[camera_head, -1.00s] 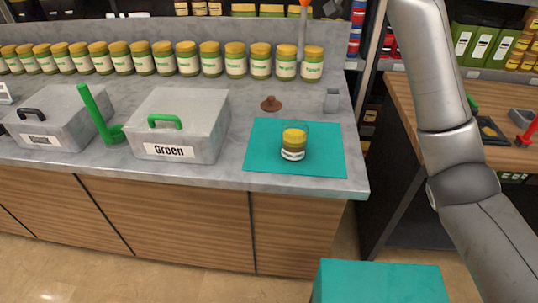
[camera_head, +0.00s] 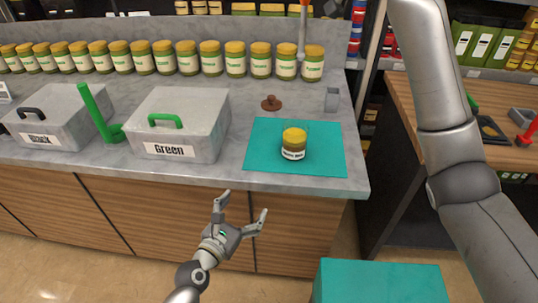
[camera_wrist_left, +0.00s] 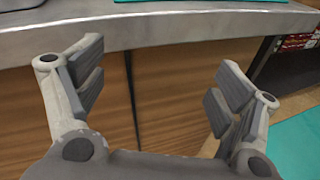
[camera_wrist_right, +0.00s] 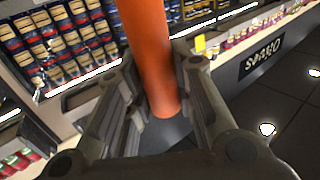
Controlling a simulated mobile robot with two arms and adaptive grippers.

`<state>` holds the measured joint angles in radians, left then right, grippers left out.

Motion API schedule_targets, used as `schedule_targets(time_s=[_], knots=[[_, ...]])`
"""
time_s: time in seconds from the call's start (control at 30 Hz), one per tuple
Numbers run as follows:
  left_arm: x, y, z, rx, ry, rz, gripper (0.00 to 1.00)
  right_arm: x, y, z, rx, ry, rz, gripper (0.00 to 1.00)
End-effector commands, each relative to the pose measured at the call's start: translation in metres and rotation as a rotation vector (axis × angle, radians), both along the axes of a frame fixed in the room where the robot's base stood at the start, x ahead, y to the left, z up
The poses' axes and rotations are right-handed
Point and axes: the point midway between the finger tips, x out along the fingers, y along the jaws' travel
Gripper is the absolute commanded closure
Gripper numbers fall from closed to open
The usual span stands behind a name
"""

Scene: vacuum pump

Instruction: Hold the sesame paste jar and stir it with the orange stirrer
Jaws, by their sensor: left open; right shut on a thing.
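The sesame paste jar (camera_head: 294,146), glass with a yellow layer over brown and a white label, stands upright on the teal mat (camera_head: 330,160) on the counter. My left gripper (camera_head: 246,208) is open and empty in front of the counter, below and left of the jar. Its spread fingers also show in the left wrist view (camera_wrist_left: 158,85), with the counter edge beyond. My right gripper (camera_wrist_right: 155,105) is shut on the orange stirrer (camera_wrist_right: 150,50), seen in the right wrist view. In the head view, the stirrer (camera_head: 303,28) is held upright above the back of the counter.
Grey boxes labelled Black (camera_head: 55,120) and Green (camera_head: 182,128) stand left of the mat, with a green ladle (camera_head: 98,112) between them. Several jars line the back.

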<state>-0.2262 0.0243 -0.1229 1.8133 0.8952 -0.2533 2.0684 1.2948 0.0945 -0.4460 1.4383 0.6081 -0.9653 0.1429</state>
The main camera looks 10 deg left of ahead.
Motion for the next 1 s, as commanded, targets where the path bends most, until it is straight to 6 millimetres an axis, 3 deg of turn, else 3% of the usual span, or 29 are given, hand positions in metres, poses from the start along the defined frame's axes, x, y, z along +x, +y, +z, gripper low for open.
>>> schedule_targets(time_s=[0.03,0.13,0.3,0.47,0.67,1.0], knots=[[0.013,-0.007,0.031,-0.073,-0.031,-0.009,0.12,0.000,0.000,0.001,0.001,-0.001,0.000,1.00],[0.029,-0.019,0.082,-0.215,-0.066,-0.040,0.12,0.000,0.000,0.001,0.001,-0.001,0.000,1.00],[0.057,-0.047,0.114,-0.207,-0.070,-0.107,0.12,0.000,0.000,0.001,0.001,-0.001,0.000,1.00],[0.068,-0.058,0.131,-0.206,-0.070,-0.133,0.12,0.000,0.000,0.001,0.001,-0.001,0.000,1.00],[0.080,-0.066,0.135,-0.204,-0.067,-0.140,0.12,0.000,0.000,0.001,0.001,-0.001,0.000,1.00],[0.127,-0.090,0.136,-0.202,-0.070,-0.141,0.12,0.000,0.000,0.001,0.001,-0.001,0.000,1.00]])
